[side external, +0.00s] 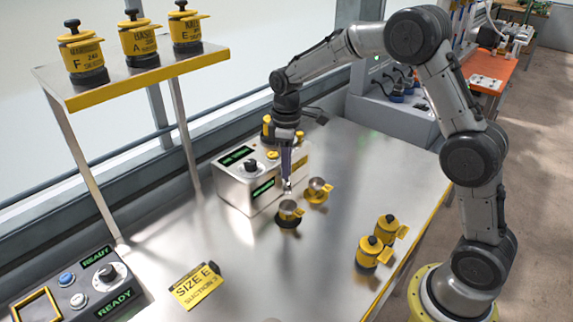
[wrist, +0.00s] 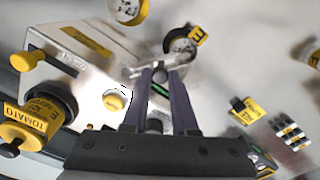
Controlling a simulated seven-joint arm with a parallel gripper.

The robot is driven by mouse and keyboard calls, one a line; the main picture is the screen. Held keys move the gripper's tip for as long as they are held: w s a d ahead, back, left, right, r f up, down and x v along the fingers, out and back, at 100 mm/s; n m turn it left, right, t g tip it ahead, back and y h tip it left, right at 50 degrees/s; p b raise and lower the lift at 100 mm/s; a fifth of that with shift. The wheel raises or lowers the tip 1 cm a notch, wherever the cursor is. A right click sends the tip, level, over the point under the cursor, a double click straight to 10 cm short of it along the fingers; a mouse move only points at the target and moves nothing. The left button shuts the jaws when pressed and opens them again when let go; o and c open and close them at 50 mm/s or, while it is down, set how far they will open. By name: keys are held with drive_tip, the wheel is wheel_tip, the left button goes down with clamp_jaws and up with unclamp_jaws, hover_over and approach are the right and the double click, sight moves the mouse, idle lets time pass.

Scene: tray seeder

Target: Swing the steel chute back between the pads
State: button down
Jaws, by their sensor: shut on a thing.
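My gripper (side external: 288,184) points down at the front right of a steel seeder box (side external: 232,187). In the wrist view its two dark purple fingers (wrist: 160,78) are close together, shut on a small steel bar that looks like the chute (wrist: 148,68). The bar lies crosswise at the fingertips, beside the box's edge. The fingers hide part of it. I cannot make out the pads in either view. A metal cup with a black base (side external: 289,212) stands just below the gripper in the side view; it also shows in the wrist view (wrist: 182,47).
A second cup on a yellow base (side external: 318,188) stands to the right. Two yellow canisters (side external: 368,254) stand near the front edge. A raised shelf (side external: 150,77) holds lettered canisters.

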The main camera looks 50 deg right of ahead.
drive_tip(key=shift+s+d+n, duration=0.1)
drive_tip(key=shift+n, duration=0.2)
drive_tip(key=shift+s+d+r+n, duration=0.15)
drive_tip(key=shift+d+n, duration=0.35)
drive_tip(key=shift+n, duration=0.8)
drive_tip(key=shift+s+d+f+n, duration=0.15)
drive_tip(key=shift+d+n, duration=0.35)
drive_tip(key=shift+n, duration=0.8)
drive_tip(key=shift+s+d+r+n, duration=0.15)
drive_tip(key=shift+d+n, duration=0.35)
drive_tip(key=shift+n, duration=0.8)
drive_tip(key=c, duration=0.7)
unclamp_jaws()
drive_tip(key=shift+s, duration=0.1)
wheel_tip(320, 180, up, 14)
drive_tip(key=shift+f, duration=0.2)
